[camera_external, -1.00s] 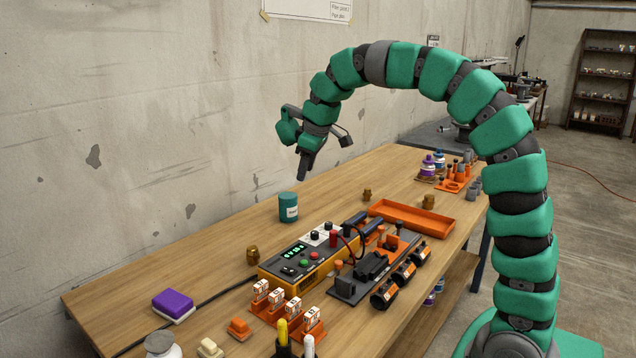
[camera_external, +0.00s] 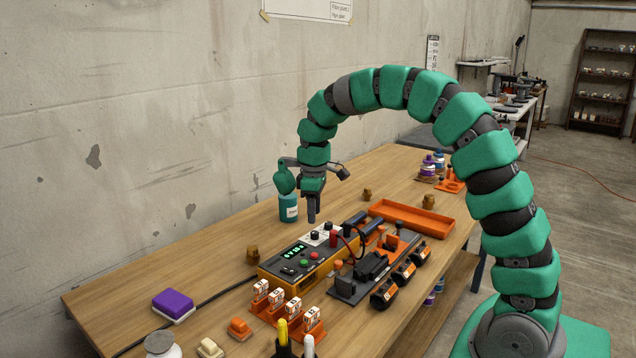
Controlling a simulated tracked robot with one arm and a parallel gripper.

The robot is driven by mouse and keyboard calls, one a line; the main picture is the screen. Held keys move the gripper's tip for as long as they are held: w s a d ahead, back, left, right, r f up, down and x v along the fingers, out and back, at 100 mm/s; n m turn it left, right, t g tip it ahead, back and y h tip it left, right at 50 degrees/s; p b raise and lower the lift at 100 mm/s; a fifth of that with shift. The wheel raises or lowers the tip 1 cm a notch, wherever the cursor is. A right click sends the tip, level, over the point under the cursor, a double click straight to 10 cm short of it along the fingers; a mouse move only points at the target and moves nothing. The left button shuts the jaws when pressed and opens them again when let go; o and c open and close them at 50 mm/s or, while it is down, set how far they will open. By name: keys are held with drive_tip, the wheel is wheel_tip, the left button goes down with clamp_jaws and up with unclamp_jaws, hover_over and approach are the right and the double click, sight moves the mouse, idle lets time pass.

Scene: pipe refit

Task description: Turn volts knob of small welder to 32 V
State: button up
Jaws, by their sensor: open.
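The small welder (camera_external: 297,260) is an orange and black box on the wooden bench, with a green lit display (camera_external: 294,250), red and green buttons, and black knobs on a white panel (camera_external: 322,234) at its right end. The display's figures are too small to read surely, and I cannot tell which knob is the volts knob. My gripper (camera_external: 311,219) points straight down just above and behind the white panel. It looks empty; the gap between its fingers is not clear from this side.
A teal can (camera_external: 288,208) stands close behind my gripper. Right of the welder are a black fixture (camera_external: 368,272) with cables, black cylinders (camera_external: 398,274) and an orange tray (camera_external: 412,219). Orange holders (camera_external: 290,306) stand in front.

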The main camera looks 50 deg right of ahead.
sight(314, 232)
wheel_tip(314, 232, down, 6)
drive_tip(key=shift+r, duration=0.1)
idle(0.4)
clamp_jaws()
